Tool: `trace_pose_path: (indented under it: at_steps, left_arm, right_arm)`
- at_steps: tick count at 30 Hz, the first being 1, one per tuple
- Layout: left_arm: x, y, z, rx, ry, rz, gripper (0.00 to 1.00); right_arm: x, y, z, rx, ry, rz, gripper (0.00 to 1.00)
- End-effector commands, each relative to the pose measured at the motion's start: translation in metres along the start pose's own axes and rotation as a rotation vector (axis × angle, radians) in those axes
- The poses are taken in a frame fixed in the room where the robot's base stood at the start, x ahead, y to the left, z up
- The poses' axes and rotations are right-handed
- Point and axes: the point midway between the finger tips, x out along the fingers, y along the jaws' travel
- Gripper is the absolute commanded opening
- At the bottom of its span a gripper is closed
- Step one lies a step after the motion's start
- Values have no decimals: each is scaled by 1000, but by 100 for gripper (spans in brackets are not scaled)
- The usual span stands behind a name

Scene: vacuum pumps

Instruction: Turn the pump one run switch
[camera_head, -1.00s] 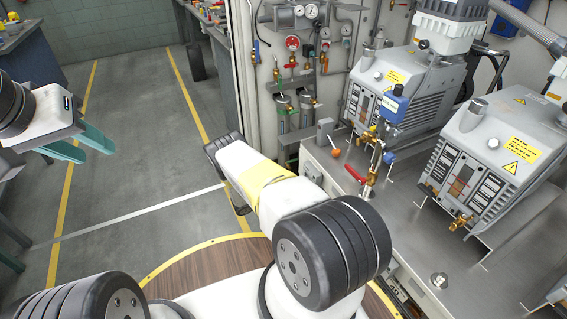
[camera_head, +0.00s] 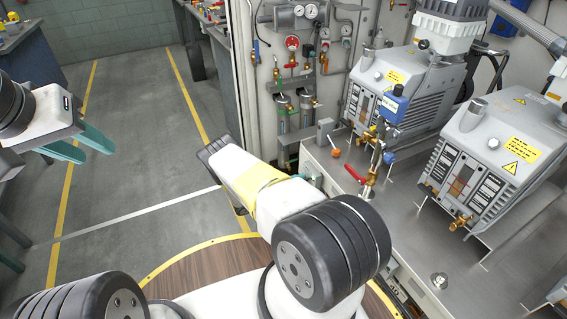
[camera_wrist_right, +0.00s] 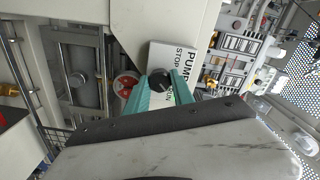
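The pump switch is a black knob (camera_wrist_right: 160,79) on a white plate (camera_wrist_right: 184,57) lettered "PUMP", "STOP" and, partly covered, "RUN" in the right wrist view. My right gripper (camera_wrist_right: 161,80) has its two green fingers on either side of the knob. I cannot tell whether both fingers press on it. In the head view only a small green bit of my right gripper (camera_head: 303,177) shows past my arm, beside the bench; the switch is hidden there. My left gripper (camera_head: 99,156) is open and empty over the floor at the left.
A round red part (camera_wrist_right: 126,86) sits close left of the fingers in the right wrist view. In the head view, two grey pumps (camera_head: 405,92) (camera_head: 500,150) stand on the metal bench (camera_head: 400,220). A red-handled valve (camera_head: 355,174) rises near its edge. The floor at left is clear.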

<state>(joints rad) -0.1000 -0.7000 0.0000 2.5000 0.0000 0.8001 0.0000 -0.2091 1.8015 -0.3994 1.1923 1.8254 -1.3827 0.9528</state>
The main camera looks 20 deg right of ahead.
Motion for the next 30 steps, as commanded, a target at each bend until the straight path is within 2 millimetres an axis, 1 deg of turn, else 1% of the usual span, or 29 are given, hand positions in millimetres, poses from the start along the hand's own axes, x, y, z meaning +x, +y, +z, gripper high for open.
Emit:
trace_pose_path:
  at_steps: [1, 3, 16, 30]
  left_arm:
    - [0, 0, 0, 0, 0, 0, 36]
    - [0, 0, 0, 0, 0, 0, 36]
    - [0, 0, 0, 0, 0, 0, 36]
    - [0, 0, 0, 0, 0, 0, 36]
  right_arm:
    - [0, 0, 0, -12, -1, -1, 38]
    - [0, 0, 0, -14, 0, -1, 52]
    - [-2, 0, 0, -17, 0, 0, 52]
    - [-19, 0, 0, -18, 0, 0, 52]
